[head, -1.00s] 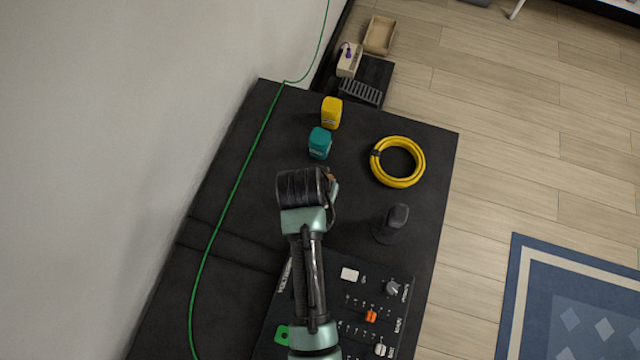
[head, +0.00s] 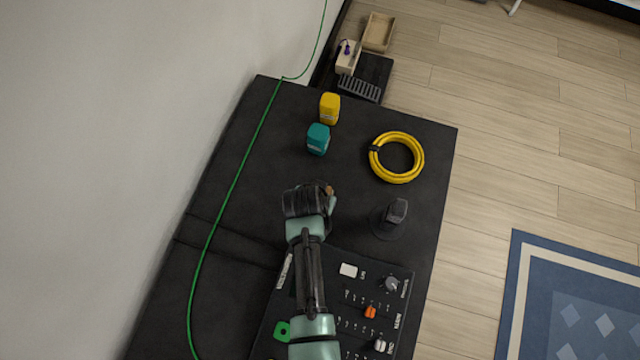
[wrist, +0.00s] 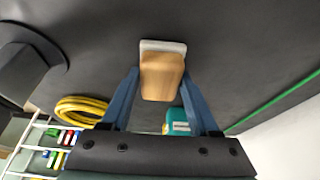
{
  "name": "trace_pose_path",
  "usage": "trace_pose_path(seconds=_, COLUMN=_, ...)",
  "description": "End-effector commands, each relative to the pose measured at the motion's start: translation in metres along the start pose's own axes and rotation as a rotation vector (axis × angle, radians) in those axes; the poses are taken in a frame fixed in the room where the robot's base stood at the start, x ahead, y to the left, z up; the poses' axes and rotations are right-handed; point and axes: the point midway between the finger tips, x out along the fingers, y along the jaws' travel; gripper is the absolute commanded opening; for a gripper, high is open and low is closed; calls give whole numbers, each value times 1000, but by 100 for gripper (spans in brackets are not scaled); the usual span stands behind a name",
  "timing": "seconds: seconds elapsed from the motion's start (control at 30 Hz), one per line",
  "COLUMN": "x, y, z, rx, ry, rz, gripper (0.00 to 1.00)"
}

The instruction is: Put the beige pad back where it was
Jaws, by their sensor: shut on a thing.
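My gripper (wrist: 161,84) is shut on the beige pad (wrist: 161,78), a tan, wood-coloured block with a pale grey-white layer at its far end. Its blue fingers press on the block's two sides in the wrist view. The black bench top (wrist: 230,45) fills the view behind the pad; I cannot tell whether the pad touches it. In the head view my wrist hides most of the gripper, and only a small tan bit of the pad (head: 330,190) shows at its right side, over the middle of the bench.
A teal block (head: 318,140) and a yellow block (head: 329,108) stand toward the far end. A yellow cable coil (head: 420,167) lies at right. A dark stand (head: 396,212) is right of my gripper. A control panel (head: 345,300) is nearer. A green cable (head: 233,190) runs along the left.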

Motion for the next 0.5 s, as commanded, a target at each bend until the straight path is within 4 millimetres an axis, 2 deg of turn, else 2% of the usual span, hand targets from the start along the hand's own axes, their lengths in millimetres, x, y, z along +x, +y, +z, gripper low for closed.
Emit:
trace_pose_path(seconds=0.07, x=3, y=0, z=1, rx=0, ry=0, rz=0, gripper=9)
trace_pose_path(seconds=0.1, x=3, y=0, z=1, rx=0, ry=0, rz=0, gripper=65)
trace_pose_path(seconds=0.2, x=2, y=0, z=1, rx=0, ry=0, rz=0, gripper=83)
trace_pose_path(seconds=0.27, x=2, y=0, z=1, rx=0, ry=0, rz=0, gripper=91)
trace_pose_path(seconds=0.5, x=2, y=0, z=1, rx=0, ry=0, rz=0, gripper=91)
